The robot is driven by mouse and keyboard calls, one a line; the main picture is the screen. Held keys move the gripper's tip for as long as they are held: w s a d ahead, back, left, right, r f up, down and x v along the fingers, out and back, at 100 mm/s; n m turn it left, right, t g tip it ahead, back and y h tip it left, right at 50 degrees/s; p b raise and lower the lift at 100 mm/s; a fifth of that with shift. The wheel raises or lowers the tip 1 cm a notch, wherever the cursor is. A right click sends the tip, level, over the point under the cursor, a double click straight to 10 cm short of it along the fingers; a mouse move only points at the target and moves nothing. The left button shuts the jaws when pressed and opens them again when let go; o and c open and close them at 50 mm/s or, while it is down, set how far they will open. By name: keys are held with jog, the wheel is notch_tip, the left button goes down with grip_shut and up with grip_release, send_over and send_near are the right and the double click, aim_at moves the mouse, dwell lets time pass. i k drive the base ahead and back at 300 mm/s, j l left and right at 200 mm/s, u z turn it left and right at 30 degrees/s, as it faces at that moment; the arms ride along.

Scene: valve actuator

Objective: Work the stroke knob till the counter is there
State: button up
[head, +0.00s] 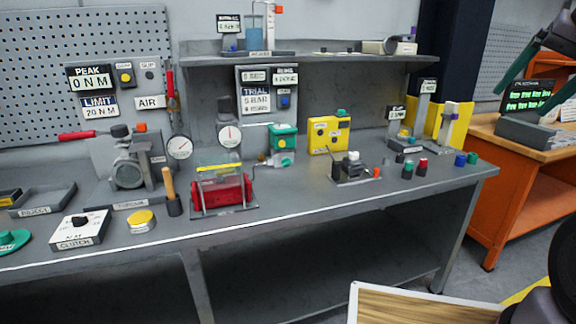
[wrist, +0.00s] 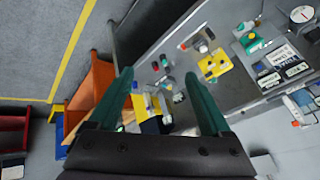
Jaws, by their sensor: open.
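My gripper (head: 518,104) is at the upper right of the head view, its two green fingers spread and empty, well away from the bench. In the wrist view my gripper (wrist: 157,75) also has its fingers wide apart with nothing between them. I cannot tell for certain which part is the stroke knob.
The grey bench (head: 300,210) carries a yellow box (head: 328,134), a red cylinder (head: 222,192) and several small coloured caps near its right end. The yellow box shows in the wrist view (wrist: 214,64). An orange workbench (head: 515,185) stands at right. Floor between them is clear.

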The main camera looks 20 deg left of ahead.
aim_at(286, 162)
jog(key=j, duration=1.25)
jog(key=i+j, duration=0.15)
jog(key=j, duration=1.1)
jog(key=z, duration=0.05)
